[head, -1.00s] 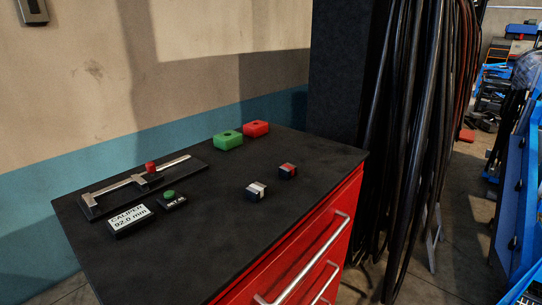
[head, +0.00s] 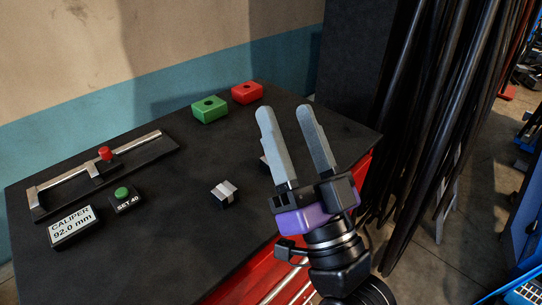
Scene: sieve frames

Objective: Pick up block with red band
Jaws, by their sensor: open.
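The block with the red band is almost wholly hidden behind my gripper in the head view. Only a small edge of a block (head: 264,160) shows at the gripper's left side, and its band cannot be seen. A second block with a pale band (head: 224,194) sits in plain view on the black cabinet top (head: 160,235), to the left of my gripper. My gripper (head: 289,122) has two grey fingers spread apart, pointing up in the picture. It is open, and nothing shows between the fingers.
A green box (head: 209,109) and a red box (head: 247,93) with holes on top stand at the back. A caliper (head: 105,172), a "92.0 mm" display (head: 74,227) and a green "SET 40" button (head: 122,194) lie at left. Black hoses (head: 440,110) hang at right.

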